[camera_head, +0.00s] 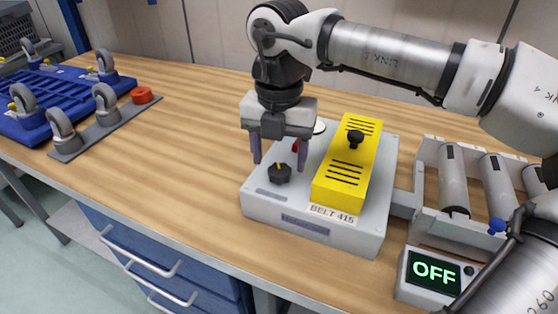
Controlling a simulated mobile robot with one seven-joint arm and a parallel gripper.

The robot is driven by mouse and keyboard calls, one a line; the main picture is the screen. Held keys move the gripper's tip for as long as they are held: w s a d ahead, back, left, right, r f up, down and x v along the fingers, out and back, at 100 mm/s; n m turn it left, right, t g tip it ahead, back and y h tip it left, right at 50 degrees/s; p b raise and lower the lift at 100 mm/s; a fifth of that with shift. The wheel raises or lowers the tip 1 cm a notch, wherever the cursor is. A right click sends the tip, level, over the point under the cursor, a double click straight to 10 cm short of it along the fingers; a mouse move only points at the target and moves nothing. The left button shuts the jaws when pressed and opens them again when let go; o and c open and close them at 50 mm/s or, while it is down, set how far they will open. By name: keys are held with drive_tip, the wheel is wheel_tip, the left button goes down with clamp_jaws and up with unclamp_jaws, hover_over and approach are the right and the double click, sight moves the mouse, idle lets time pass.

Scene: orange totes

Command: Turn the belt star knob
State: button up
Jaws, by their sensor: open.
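My gripper (279,160) points down over the knob. Its two fingers are open, one on the left and one on the right of the knob in the picture. The fingertips look a little above or behind the knob; I cannot tell whether they touch it. A red part (295,145) and a white disc (319,127) on the box are partly hidden by my gripper.
A roller conveyor (454,180) and a display (434,270) reading OFF are at the right. Blue castered dollies (40,95) and a red piece (141,95) are at the left. The middle-left tabletop is clear.

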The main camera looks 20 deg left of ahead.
sight(278, 170)
wheel_tip(278, 170, up, 12)
idle(0.3)
drive_tip(key=shift+s+f, duration=0.1)
drive_tip(key=shift+f, duration=0.1)
